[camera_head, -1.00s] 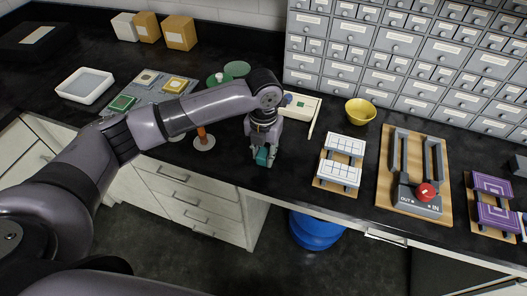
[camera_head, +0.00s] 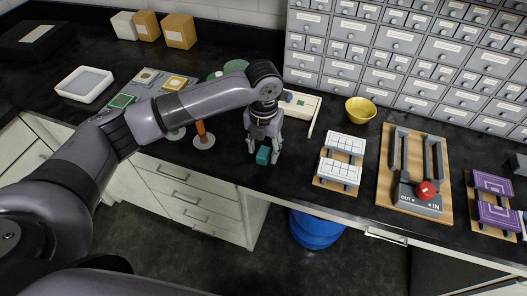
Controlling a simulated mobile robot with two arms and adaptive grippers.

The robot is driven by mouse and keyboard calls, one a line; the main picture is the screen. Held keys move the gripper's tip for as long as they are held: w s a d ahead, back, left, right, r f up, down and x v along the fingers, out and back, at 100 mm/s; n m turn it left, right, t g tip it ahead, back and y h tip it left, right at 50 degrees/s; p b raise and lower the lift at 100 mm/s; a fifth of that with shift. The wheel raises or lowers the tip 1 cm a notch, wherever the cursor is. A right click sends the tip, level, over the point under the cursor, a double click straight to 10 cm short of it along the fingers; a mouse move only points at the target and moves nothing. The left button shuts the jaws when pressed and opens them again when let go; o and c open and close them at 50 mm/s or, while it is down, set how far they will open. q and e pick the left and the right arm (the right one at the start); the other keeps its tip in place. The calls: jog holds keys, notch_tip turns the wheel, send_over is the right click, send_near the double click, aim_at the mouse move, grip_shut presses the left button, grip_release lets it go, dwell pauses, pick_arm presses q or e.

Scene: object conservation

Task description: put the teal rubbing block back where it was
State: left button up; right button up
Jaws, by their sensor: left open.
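The teal rubbing block (camera_head: 263,156) sits on the black counter near its front edge, left of the white gridded racks. My left gripper (camera_head: 263,149) is directly above and around the block, with its fingers spread on either side and a gap to the block. It points down and is open. My right gripper is not in view.
A yellow bowl (camera_head: 360,110) and a cream tray (camera_head: 303,106) lie behind. An orange-handled tool (camera_head: 202,133) stands to the left. Drawer cabinets (camera_head: 410,60) close off the back.

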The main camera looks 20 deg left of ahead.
aim_at(263, 152)
pick_arm(q)
notch_tip(263, 152, up, 10)
jog(key=b, duration=0.1)
jog(key=shift+r, duration=0.25)
jog(key=shift+s+f, duration=0.1)
dwell(0.3)
